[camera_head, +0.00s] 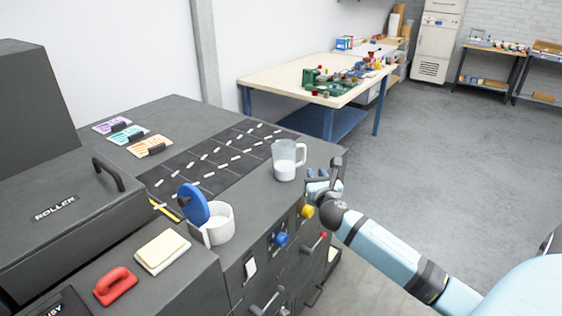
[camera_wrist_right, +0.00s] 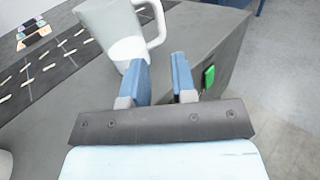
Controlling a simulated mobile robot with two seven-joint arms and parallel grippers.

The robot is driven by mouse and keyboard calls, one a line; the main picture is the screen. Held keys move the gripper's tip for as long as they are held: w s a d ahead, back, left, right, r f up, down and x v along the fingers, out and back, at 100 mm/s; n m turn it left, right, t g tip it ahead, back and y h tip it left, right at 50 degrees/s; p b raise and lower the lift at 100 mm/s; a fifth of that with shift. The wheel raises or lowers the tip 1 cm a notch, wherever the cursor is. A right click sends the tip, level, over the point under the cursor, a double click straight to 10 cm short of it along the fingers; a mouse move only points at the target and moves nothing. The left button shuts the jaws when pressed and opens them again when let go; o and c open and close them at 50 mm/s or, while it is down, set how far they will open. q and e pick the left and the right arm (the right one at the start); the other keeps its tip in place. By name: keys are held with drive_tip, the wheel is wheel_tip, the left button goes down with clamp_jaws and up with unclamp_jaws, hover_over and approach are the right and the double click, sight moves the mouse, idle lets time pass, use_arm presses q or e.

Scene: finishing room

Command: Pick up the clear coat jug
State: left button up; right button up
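A translucent jug (camera_head: 284,168) with whitish contents stands upright near the right edge of the dark grey worktop, its handle facing right. It also shows large at the top of the right wrist view (camera_wrist_right: 110,38), with its upper rim cut off. My right gripper (camera_head: 320,180) is just right of this jug, near the worktop edge. In the right wrist view my right gripper (camera_wrist_right: 161,62) is open, with a gap between its blue fingers. The jug handle (camera_wrist_right: 156,25) lies ahead of that gap, and nothing is between the fingers. My left gripper is not in view.
A white cup (camera_head: 219,226) with a blue disc (camera_head: 193,204) tilted at its rim stands nearer. A dark mat (camera_head: 215,160) with pale strips lies behind. A red handle-like tool (camera_head: 115,286) and a yellow pad (camera_head: 162,250) lie front left. Knobs project from the cabinet front.

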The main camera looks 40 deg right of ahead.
approach(304, 154)
drive_tip(key=x, duration=0.3)
drive_tip(key=shift+w+d, duration=0.2)
drive_tip(key=shift+d, duration=0.2)
drive_tip(key=shift+x, duration=3.1)
drive_tip(key=shift+a+f, duration=0.15)
clamp_jaws()
